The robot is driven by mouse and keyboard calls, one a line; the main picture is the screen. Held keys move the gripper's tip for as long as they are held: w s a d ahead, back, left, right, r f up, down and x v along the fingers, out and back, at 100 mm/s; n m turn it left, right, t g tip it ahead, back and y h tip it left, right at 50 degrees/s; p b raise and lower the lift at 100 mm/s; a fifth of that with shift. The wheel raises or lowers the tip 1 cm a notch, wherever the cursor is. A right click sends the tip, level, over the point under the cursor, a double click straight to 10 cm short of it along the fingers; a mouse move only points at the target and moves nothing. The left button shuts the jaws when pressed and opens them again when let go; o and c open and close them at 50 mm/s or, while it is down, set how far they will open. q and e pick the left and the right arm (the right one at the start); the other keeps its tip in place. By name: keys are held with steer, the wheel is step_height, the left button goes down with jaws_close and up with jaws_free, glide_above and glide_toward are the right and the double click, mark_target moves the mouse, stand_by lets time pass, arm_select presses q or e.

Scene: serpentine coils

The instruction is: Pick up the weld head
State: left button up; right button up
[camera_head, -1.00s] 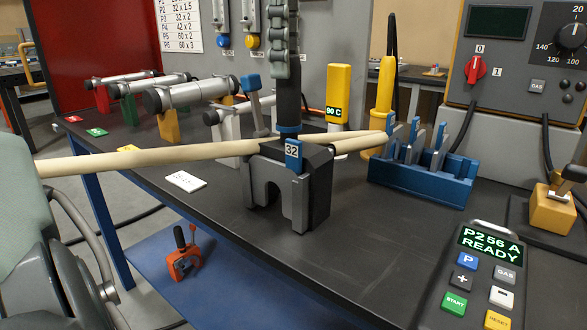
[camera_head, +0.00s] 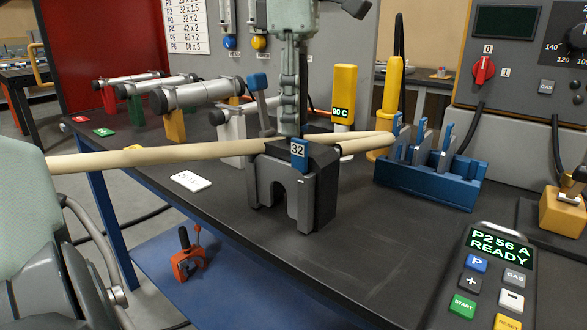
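The weld head (camera_head: 325,185) is a dark grey block with a U-shaped opening at its front and a blue tag marked 32. It stands upright on the black bench top. My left gripper (camera_head: 289,125) points down from above, its fingers at the top of the weld head. Whether the fingers are closed on the handle cannot be seen. My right gripper is not in view.
A beige tube (camera_head: 160,155) runs across the bench behind the weld head. A blue rack (camera_head: 430,185) and a yellow torch (camera_head: 388,95) stand to the right. A control pendant (camera_head: 487,270) lies at front right. Clear bench lies in front of the weld head.

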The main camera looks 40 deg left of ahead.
arm_select(q)
jaws_close()
steer(key=shift+r, duration=0.15)
